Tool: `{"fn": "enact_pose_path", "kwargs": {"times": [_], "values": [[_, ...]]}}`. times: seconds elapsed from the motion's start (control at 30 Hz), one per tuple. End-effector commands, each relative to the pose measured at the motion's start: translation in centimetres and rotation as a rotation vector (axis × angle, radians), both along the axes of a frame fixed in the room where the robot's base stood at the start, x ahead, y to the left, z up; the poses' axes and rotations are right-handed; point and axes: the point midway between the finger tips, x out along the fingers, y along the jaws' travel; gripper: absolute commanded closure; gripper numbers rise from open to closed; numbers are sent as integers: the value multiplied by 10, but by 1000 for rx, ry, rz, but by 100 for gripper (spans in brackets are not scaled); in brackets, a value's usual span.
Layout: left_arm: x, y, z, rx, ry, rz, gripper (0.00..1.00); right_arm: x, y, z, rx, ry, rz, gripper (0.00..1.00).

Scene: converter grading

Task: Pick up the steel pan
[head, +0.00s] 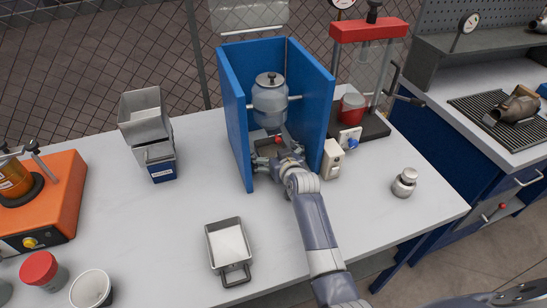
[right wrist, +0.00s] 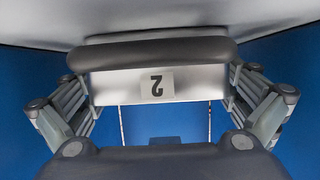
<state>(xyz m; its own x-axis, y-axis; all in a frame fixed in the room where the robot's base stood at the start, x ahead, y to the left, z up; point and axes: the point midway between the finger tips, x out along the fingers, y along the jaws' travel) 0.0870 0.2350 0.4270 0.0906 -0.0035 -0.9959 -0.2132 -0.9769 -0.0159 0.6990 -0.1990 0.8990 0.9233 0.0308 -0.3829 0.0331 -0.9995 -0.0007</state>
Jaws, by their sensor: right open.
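A steel pan (right wrist: 190,85) with an upside-down "2" label lies between the spread fingers of my right gripper (right wrist: 157,92) in the right wrist view. In the head view my right gripper (head: 268,160) reaches into the open front of a blue three-sided housing, and a grey pan part (head: 268,148) shows there, partly hidden by the gripper. The gripper is open; contact with the pan cannot be told. Another steel pan (head: 228,243) with a handle and pale contents sits on the table in front. My left gripper is not in view.
The blue housing's walls (head: 235,125) stand close on both sides of my gripper, with a lidded jar (head: 269,98) above. A beige switch box (head: 332,158) stands right of it. Stacked metal bins (head: 145,118) stand left. The white table (head: 195,190) is clear around the front pan.

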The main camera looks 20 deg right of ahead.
Motion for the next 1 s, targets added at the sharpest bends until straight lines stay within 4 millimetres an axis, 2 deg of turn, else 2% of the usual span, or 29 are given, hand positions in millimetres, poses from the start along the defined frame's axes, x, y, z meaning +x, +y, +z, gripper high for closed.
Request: {"fn": "enact_pose_path", "kwargs": {"times": [0.17,0.3,0.4,0.47,0.5,0.77,1.0], "values": [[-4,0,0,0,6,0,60,0,0,0,0,0,0,0],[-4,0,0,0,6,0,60,0,0,0,-1,0,0,32],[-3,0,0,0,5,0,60,0,0,0,-1,0,0,50],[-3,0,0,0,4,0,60,0,0,0,-1,0,0,50],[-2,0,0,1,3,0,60,0,0,1,-1,-1,-1,54],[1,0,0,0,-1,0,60,0,0,2,-1,-1,0,54],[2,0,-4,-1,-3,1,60,1,0,20,-2,-6,0,54]]}}
